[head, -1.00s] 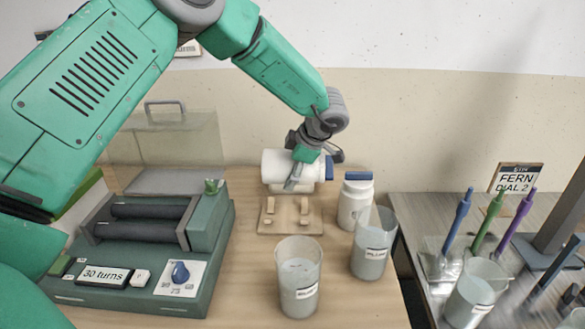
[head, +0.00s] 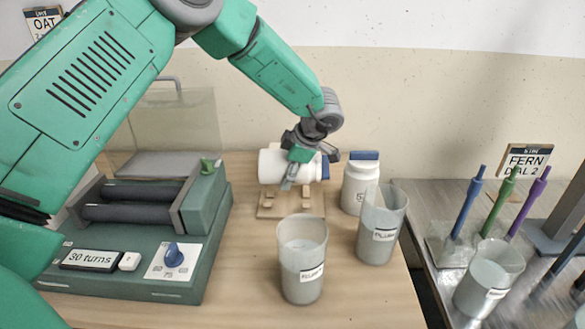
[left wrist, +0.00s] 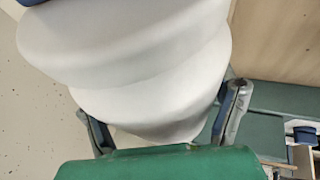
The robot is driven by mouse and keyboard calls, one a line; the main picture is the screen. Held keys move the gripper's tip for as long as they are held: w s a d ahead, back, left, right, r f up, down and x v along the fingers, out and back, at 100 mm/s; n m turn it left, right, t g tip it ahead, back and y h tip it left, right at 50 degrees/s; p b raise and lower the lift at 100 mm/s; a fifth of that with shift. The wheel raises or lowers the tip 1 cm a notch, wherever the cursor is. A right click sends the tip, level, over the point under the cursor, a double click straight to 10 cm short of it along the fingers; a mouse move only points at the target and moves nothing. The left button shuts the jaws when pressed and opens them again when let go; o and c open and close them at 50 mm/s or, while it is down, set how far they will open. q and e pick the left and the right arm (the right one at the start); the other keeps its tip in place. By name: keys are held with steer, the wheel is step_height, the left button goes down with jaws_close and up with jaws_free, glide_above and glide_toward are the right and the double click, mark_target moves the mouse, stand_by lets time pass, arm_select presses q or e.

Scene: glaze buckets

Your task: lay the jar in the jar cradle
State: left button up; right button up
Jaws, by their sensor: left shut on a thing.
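A white jar (head: 271,166) with a blue lid lies on its side in my left gripper (head: 290,180), its lid to the right. My left gripper is shut around the jar's body. The wooden jar cradle (head: 291,211), a small board with upright supports, is just below the jar in the head view. The jar's lower edge meets the tops of the supports in the picture; I cannot tell whether they touch. In the left wrist view the white jar (left wrist: 140,70) fills the space between the fingers. My right gripper is not in view.
A second white jar (head: 359,186) stands upright right of the cradle. Two grey buckets, one in front (head: 302,262) and one right (head: 380,228), stand close by. A green roller machine (head: 130,270) is on the left. A metal table with brushes is at right.

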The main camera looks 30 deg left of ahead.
mark_target(306, 166)
arm_select(q)
steer(key=b+x, duration=0.1)
steer(key=x, duration=0.1)
steer(key=shift+a+f, duration=0.25)
steer(key=shift+a, duration=0.05)
steer(key=shift+a+f+b, duration=0.1)
steer(key=shift+f+b, duration=0.25)
steer(key=shift+b, duration=0.05)
steer(key=shift+f, duration=0.2)
steer(key=shift+d+f, duration=0.2)
steer(key=shift+d, duration=0.3)
steer(key=shift+d+f, duration=0.2)
steer(key=shift+d, duration=0.3)
steer(key=shift+d+f, duration=0.3)
steer(key=shift+a+f, duration=0.35)
steer(key=shift+a, duration=0.1)
steer(key=shift+s+a+f, duration=0.1)
steer(key=shift+a, duration=0.45)
steer(key=shift+d, duration=0.35)
steer(key=o, duration=1.5)
steer(key=shift+d, duration=0.3)
steer(key=v, duration=1.2)
steer(key=shift+d, duration=0.1)
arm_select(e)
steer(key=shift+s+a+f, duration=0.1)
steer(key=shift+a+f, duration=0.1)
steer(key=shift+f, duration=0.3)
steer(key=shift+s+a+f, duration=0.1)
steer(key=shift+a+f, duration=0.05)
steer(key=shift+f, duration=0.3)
